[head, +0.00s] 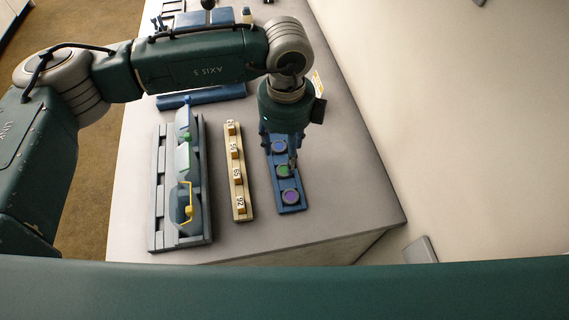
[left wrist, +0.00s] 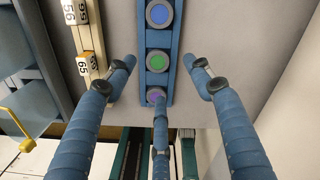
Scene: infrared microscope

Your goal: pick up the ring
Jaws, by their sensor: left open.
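A narrow blue rack (head: 293,209) holds three round pieces in a row, each with a grey ring-shaped rim around a coloured face. They are a blue one (head: 279,147), a green one (head: 284,170) and a purple one (head: 291,196). My left gripper (head: 280,152) points down over the rack, its fingers spread and empty. In the left wrist view the gripper (left wrist: 160,75) has fingers on either side of the rack near the green piece (left wrist: 157,61). A third finger partly covers the purple piece (left wrist: 156,96). I cannot tell which rim is the named ring.
A tan strip with numbered blocks (head: 236,175) lies just left of the rack. Further left a grey rack (head: 160,240) holds goggles, one yellow-framed (head: 188,210). The table's right side (head: 350,190) is bare.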

